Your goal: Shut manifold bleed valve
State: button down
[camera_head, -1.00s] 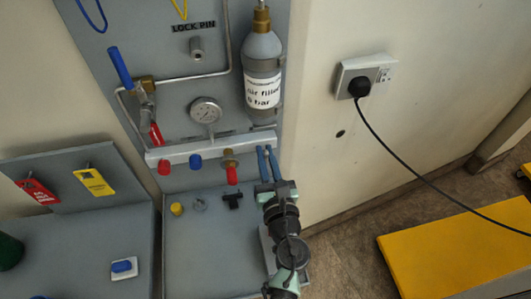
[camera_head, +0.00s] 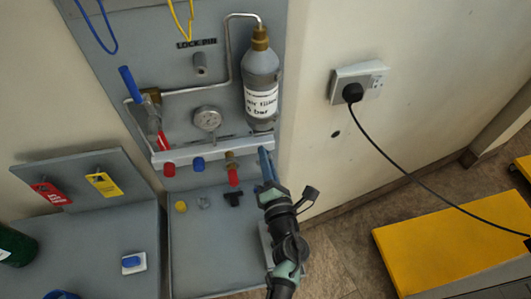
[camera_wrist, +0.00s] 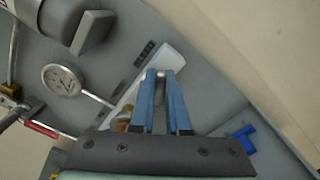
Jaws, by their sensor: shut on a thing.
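The pale manifold bar (camera_head: 215,150) runs across the panel below the gauge. It also shows in the wrist view (camera_wrist: 172,57). My gripper (camera_head: 264,152) is at the bar's right end, with its blue fingers drawn together. In the wrist view my gripper (camera_wrist: 160,76) is shut on a small grey part between the fingertips. This seems to be the manifold bleed valve (camera_wrist: 160,86), and the fingers hide most of it. A brass valve with a red handle (camera_head: 233,175) hangs from the bar, left of my fingers.
A pressure gauge (camera_head: 208,118) and a bottle (camera_head: 261,85) are mounted above the bar. A red cap (camera_head: 169,170) and a blue cap (camera_head: 198,165) sit under it. A black fitting (camera_head: 233,199) is on the shelf. A black cable (camera_head: 385,148) hangs at right.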

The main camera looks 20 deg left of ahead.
jog(key=m+p, duration=0.2)
jog(key=m, duration=0.4)
jog(key=shift+m+p, duration=0.3)
jog(key=shift+p, duration=0.05)
jog(key=m+p, duration=0.2)
jog(key=m, duration=0.4)
jog(key=shift+f, duration=0.15)
jog(key=m+p, duration=0.2)
jog(key=m, duration=0.3)
jog(key=shift+f+m, duration=0.1)
jog(key=shift+m, duration=0.2)
jog(key=m, duration=0.3)
jog(key=m+p, duration=0.1)
jog(key=m, duration=0.2)
jog(key=shift+s+a+f, duration=0.1)
jog(key=shift+s+a, duration=0.05)
jog(key=shift+m, duration=0.3)
jog(key=c, duration=0.9)
grip_release()
